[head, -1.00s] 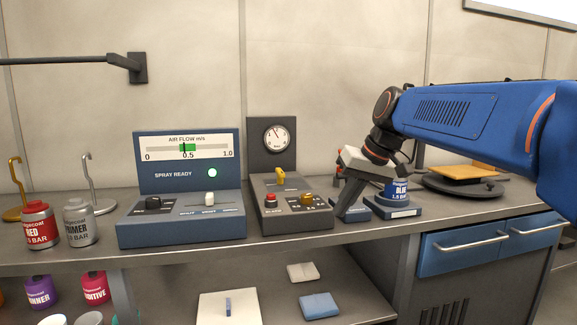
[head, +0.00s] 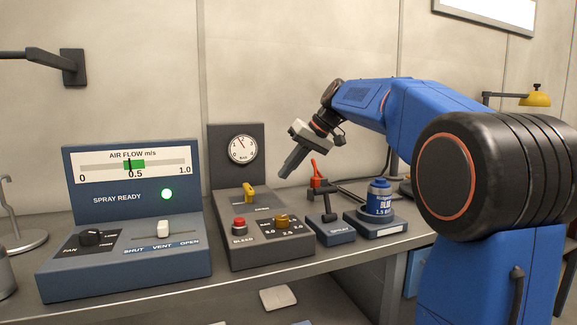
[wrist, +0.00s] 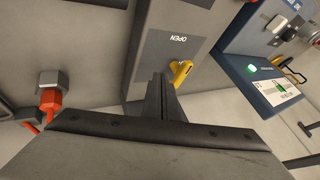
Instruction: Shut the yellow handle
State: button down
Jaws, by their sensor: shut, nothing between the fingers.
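The yellow handle (head: 249,192) stands on top of the grey control box (head: 262,245), below the round gauge (head: 242,149). My gripper (head: 284,176) is shut and empty. It points down and left, a little above and to the right of the handle in the head view. In the wrist view, the shut fingertips (wrist: 158,80) are just left of the yellow handle (wrist: 180,73), with an upside-down OPEN label (wrist: 178,38) beyond it. A small gap seems to lie between them; the wrist view leaves contact unclear.
The grey box also carries a red button (head: 239,223) and a yellow knob (head: 282,220). A blue spray panel (head: 125,258) stands to the left.

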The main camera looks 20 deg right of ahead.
aim_at(248, 194)
jog(key=x, duration=0.6)
jog(key=shift+f, duration=0.1)
jog(key=shift+a, duration=2)
